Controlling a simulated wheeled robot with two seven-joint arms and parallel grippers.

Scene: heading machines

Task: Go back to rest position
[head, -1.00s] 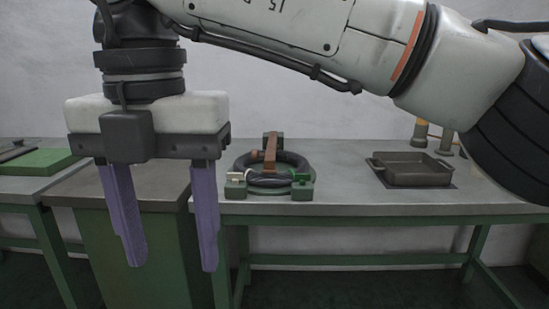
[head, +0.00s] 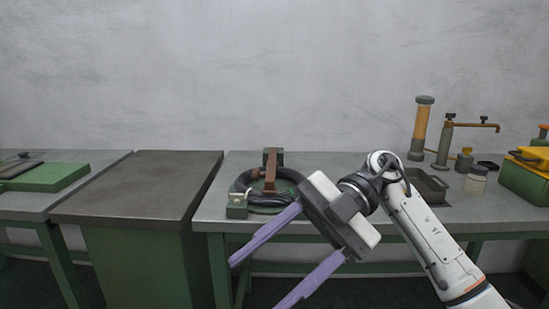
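My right gripper (head: 257,284) is at the lower middle of the head view, on the arm that comes in from the lower right. It is tilted, with its two purple fingers pointing down and left. The fingers are spread wide with nothing between them. The gripper is in front of the workbench and covers part of what stands on it. My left gripper is not in view.
A grey-topped bench (head: 218,207) carries a black ring fixture (head: 237,186) and a dark tray (head: 432,187), both partly hidden by my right arm. A jar (head: 475,181), an orange-grey cylinder (head: 421,125) and a yellow-green box (head: 525,180) stand at right. A dark-topped cabinet (head: 140,190) is left.

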